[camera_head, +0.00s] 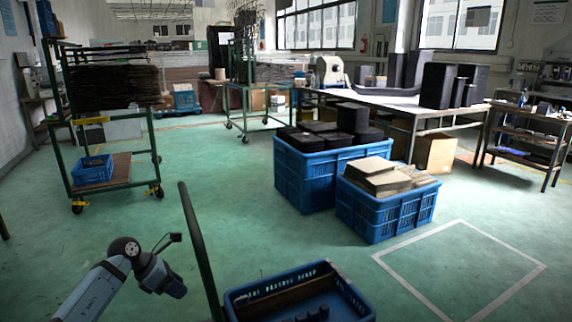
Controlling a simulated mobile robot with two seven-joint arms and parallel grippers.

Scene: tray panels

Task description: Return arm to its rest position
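My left arm comes in from the bottom left and bends at a dark round joint. Its end, with the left gripper (176,289), hangs above the green floor, left of a dark green upright bar (201,252). The fingers are too small and dark to tell open from shut. I see nothing held there. My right arm and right gripper are not in view.
A blue crate (251,290) with dark parts inside stands at the bottom centre, right of the bar. Two larger filled blue crates (305,182) (385,217) stand beyond. A green cart (112,197) is at the left. A white-outlined floor square (458,222) is empty.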

